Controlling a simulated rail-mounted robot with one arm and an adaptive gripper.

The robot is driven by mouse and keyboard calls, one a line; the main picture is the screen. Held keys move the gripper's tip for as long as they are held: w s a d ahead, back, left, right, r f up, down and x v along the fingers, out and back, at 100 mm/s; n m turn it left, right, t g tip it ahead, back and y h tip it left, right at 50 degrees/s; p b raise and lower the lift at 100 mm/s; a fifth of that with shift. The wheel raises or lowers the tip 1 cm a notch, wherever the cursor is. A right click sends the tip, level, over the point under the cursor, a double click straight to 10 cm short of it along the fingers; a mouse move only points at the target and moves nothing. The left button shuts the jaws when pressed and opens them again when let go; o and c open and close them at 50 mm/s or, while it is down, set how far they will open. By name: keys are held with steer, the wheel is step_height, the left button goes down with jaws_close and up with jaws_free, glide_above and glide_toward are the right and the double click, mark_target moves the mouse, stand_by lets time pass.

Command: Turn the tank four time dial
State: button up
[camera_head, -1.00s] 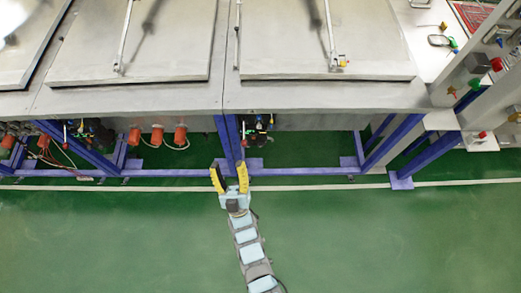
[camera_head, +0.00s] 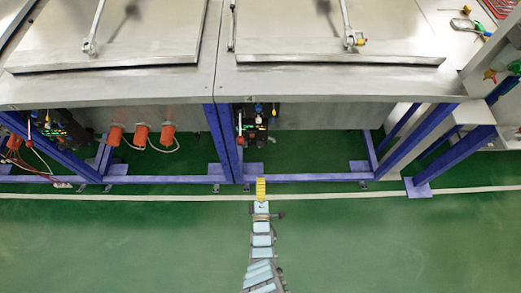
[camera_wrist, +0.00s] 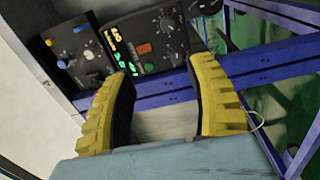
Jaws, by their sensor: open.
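A dark control panel (camera_wrist: 155,35) shows beyond my fingers in the wrist view. It has lit orange and green digits, a red switch (camera_wrist: 145,48) and black dials (camera_wrist: 168,24); I cannot tell which is the time dial. In the head view, a control box (camera_head: 256,122) hangs under the tank bench beside a blue leg; its dials are too small to read. My gripper (camera_wrist: 163,75) is open and empty, with its yellow fingers apart in front of the panel. In the head view my gripper (camera_head: 261,186) is seen edge-on, below the box and apart from it.
A second panel with coloured knobs (camera_wrist: 78,52) sits left of the lit one. Blue frame beams (camera_head: 310,177) and legs (camera_head: 225,140) border the space under the bench. Orange cylinders (camera_head: 140,134) hang to the left. The green floor (camera_head: 400,245) in front is clear.

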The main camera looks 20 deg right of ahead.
mark_target(261, 146)
steer(key=shift+d+f+b+x, duration=0.1)
steer(key=shift+f+b+x, duration=0.15)
steer(key=shift+b+x, duration=2.05)
steer(key=shift+d+f+b+x, duration=0.25)
steer(key=shift+b+x, duration=0.75)
steer(key=shift+x, duration=2.5)
steer(key=shift+f+b+x, duration=0.3)
steer(key=shift+b+x, duration=1.35)
steer(key=shift+x, duration=1.2)
steer(key=shift+s, duration=0.1)
jaws_close()
